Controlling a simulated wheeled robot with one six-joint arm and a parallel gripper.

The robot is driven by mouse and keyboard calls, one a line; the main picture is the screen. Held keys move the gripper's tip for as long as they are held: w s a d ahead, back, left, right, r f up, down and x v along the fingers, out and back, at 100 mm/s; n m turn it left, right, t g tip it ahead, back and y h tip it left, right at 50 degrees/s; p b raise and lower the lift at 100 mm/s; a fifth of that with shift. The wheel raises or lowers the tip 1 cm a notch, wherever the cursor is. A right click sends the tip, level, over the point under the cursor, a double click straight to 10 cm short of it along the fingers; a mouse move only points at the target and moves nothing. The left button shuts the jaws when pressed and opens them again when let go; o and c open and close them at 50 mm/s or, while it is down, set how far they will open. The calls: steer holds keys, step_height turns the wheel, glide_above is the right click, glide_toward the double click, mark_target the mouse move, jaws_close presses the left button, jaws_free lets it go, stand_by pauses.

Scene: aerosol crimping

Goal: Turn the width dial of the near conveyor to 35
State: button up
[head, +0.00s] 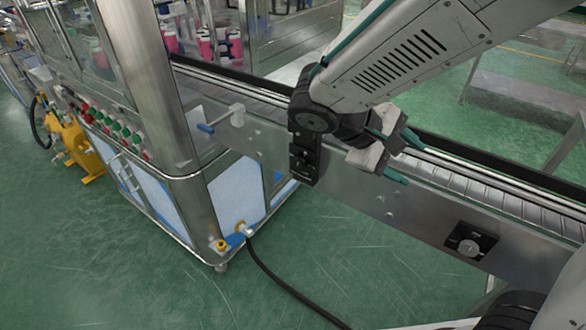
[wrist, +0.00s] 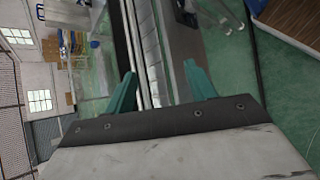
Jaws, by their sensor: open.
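The near conveyor (head: 440,205) runs from the machine toward the lower right. A black plate with a round silver knob, the width dial (head: 469,246), sits on its metal side panel at the right. Its scale and pointer are too small to read. My gripper (head: 404,158) is over the conveyor's near edge, up and left of the dial and apart from it. Its two teal fingers are spread with nothing between them. In the wrist view the open fingers (wrist: 159,76) frame the conveyor's rails and belt (wrist: 153,50). A small dark part (wrist: 186,14) shows on the side panel there; I cannot tell whether it is the dial.
A steel machine cabinet (head: 155,110) with red and green buttons stands at the left. A black cable (head: 275,278) lies on the green floor. The floor before the dial is mostly clear.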

steer(key=w+a+f+n+t+h, duration=0.3)
steer(key=w+a+f+n+t, duration=0.25)
steer(key=a, duration=0.55)
steer(key=n+t+y, duration=0.3)
steer(key=n+t, duration=0.3)
steer(key=t, duration=0.3)
glide_toward(296, 166)
steer(key=x, duration=0.8)
steer(key=shift+w+d, duration=0.15)
steer(key=shift+w, duration=0.1)
steer(key=shift+n, duration=0.25)
steer(key=c, duration=1)
